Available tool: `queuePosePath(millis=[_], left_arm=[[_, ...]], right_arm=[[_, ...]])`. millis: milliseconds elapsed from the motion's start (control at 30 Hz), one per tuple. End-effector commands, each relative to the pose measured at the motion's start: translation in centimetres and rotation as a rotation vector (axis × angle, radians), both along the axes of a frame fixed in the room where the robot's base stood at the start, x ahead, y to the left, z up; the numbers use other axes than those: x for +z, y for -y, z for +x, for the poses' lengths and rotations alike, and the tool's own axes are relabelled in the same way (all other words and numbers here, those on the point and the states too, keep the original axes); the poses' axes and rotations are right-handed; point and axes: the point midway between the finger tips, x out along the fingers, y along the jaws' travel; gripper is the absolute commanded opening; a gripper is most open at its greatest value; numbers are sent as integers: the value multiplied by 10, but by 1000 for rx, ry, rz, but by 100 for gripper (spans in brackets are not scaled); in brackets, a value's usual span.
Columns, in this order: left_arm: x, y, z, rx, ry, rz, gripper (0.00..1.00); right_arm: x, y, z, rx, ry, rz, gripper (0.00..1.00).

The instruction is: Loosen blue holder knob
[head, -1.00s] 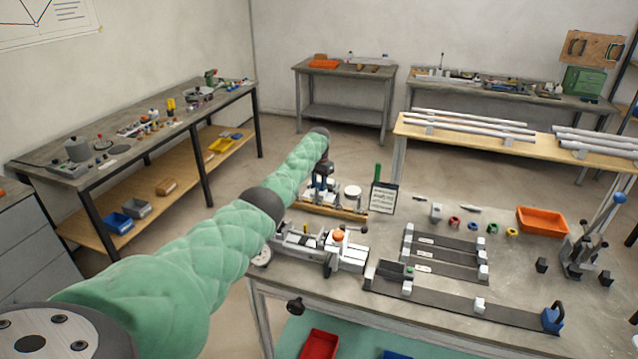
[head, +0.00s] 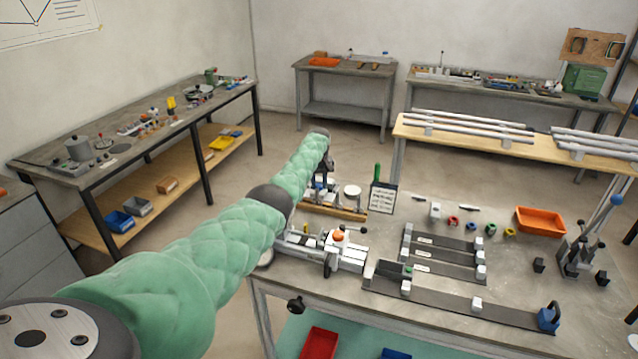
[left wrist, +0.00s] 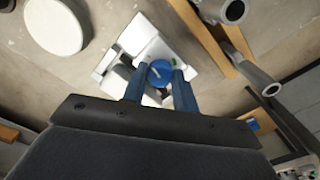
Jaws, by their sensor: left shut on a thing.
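The blue holder knob (left wrist: 160,73) is a small round blue cap with a pale bar across it. It sits on a white holder block (left wrist: 142,38) in the left wrist view. My left gripper (left wrist: 160,82) has its two blue-grey fingers on either side of the knob, shut on it. In the head view my left gripper (head: 323,168) is small and dark at the end of my green-sleeved arm, over the fixture at the bench's back left. My right gripper is not in view.
A white disc (left wrist: 54,26) lies beside the holder, and a wooden strip with grey tube ends (left wrist: 262,79) lies close on the other side. A clamp fixture with an orange knob (head: 338,236) stands nearer on the bench. An upright card (head: 382,197) stands right of the gripper.

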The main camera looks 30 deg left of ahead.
Motion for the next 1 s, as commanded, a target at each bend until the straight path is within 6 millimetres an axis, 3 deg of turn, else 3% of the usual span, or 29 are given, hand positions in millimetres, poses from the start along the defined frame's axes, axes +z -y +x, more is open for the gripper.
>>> queuePosePath(millis=[300,833,867,900,1000], left_arm=[[4,-1,2,119,6,1,6],[4,-1,2,142,6,1,6],[4,-1,2,141,6,1,32],[4,-1,2,141,6,1,38],[3,-1,1,141,5,1,38]], right_arm=[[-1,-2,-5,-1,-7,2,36],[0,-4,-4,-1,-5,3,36],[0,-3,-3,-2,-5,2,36],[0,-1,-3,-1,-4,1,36],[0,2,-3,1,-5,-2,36]])
